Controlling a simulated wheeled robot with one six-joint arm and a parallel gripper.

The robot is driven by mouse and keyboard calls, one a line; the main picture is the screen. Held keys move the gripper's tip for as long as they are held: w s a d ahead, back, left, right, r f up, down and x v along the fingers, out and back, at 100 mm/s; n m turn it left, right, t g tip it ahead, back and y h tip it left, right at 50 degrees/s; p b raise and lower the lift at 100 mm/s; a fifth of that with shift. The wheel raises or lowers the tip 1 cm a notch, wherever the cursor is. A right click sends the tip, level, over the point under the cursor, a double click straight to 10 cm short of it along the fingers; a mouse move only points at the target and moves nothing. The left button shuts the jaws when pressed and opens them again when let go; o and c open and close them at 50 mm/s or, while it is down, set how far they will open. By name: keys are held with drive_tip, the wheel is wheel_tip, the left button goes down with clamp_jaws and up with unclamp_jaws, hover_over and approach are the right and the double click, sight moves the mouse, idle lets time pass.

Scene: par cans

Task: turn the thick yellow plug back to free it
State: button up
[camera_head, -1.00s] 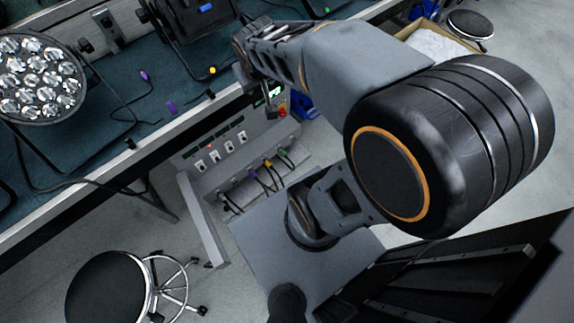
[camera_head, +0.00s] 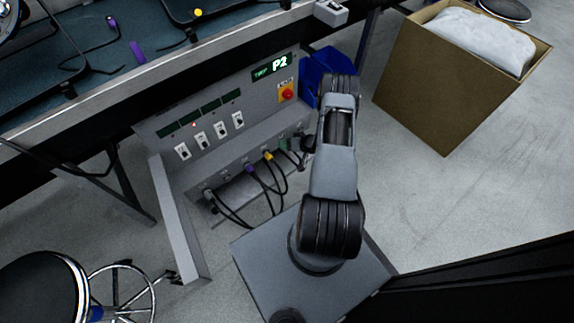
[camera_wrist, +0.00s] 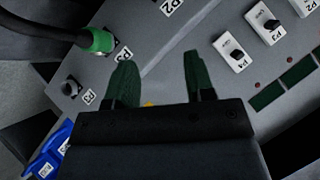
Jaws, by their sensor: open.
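The yellow plug (camera_head: 268,156) sits in the sloped socket row of the grey panel in the head view, with a black cable hanging from it. A purple plug (camera_head: 249,169) is to its left and a green plug (camera_head: 285,145) to its right. The green plug also shows at the upper left of the wrist view (camera_wrist: 102,41). My gripper (camera_wrist: 158,76) is open over the panel, its two dark green fingers apart with bare grey panel between them. A small yellow patch (camera_wrist: 150,104) peeks above the gripper body; most of it is hidden.
The panel carries white switches (camera_head: 201,140), a lit P2 display (camera_head: 281,62) and a red button (camera_head: 287,94). A blue bin (camera_head: 328,72) and a cardboard box (camera_head: 440,85) stand to the right. A stool (camera_head: 40,285) is at lower left. Black cables loop below the sockets.

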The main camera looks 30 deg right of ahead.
drive_tip(key=y+b, duration=0.1)
drive_tip(key=y, duration=0.1)
approach(273, 157)
drive_tip(key=x, duration=0.3)
drive_tip(key=shift+s+f+m+b, duration=0.1)
drive_tip(key=shift+m+b, duration=0.2)
drive_tip(key=shift+b+x, duration=0.4)
drive_tip(key=shift+x, duration=0.65)
drive_tip(key=shift+o, duration=0.8)
drive_tip(key=b+x, duration=0.2)
drive_tip(key=shift+w+a, duration=0.1)
drive_tip(key=shift+w, duration=0.15)
drive_tip(key=shift+b+x, duration=0.65)
drive_tip(key=shift+x, duration=1.25)
